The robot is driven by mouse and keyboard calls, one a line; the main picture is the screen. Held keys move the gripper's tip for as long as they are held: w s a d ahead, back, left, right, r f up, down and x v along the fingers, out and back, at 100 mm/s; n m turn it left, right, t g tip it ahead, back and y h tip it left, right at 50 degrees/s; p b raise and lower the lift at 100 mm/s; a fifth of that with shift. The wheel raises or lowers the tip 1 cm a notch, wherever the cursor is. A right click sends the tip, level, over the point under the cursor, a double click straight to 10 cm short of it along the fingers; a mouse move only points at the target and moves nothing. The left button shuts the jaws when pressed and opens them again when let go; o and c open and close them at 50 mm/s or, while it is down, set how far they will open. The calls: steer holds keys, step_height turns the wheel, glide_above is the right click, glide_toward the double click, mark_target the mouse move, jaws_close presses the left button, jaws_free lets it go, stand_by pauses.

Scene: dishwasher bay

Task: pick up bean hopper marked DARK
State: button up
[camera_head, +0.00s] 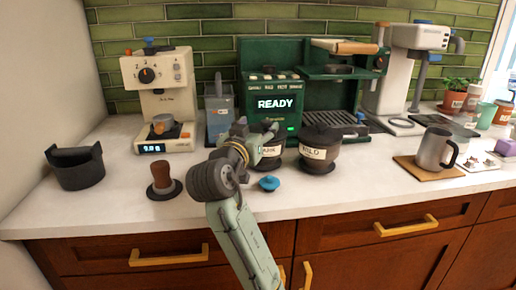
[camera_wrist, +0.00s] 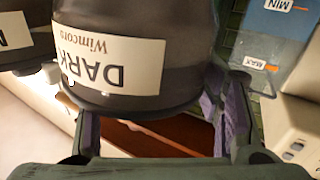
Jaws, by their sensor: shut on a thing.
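The bean hopper marked DARK (camera_wrist: 150,35) is a dark, smoky container with a cream label, seen upside down in the wrist view. It sits between the two purple-padded fingers of my gripper (camera_wrist: 160,118), which is shut on it. In the head view the DARK hopper (camera_head: 268,160) is partly hidden behind my wrist, in front of the green machine. I cannot tell whether it is lifted off the counter. A second hopper, marked MILD (camera_head: 319,150), stands close to its right; its edge shows at the left of the wrist view (camera_wrist: 18,35).
A blue knobbed lid (camera_head: 269,183) lies in front of the hoppers. A tamper (camera_head: 163,180) and a black bin (camera_head: 77,168) stand left. A water tank (camera_head: 218,115) and the green machine (camera_head: 272,85) are behind. A steel mug (camera_head: 434,150) stands right. The front counter between is mostly clear.

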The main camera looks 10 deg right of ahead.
steer(key=shift+d+f, duration=0.1)
steer(key=shift+f, duration=0.1)
jaws_close()
steer(key=shift+r, duration=0.15)
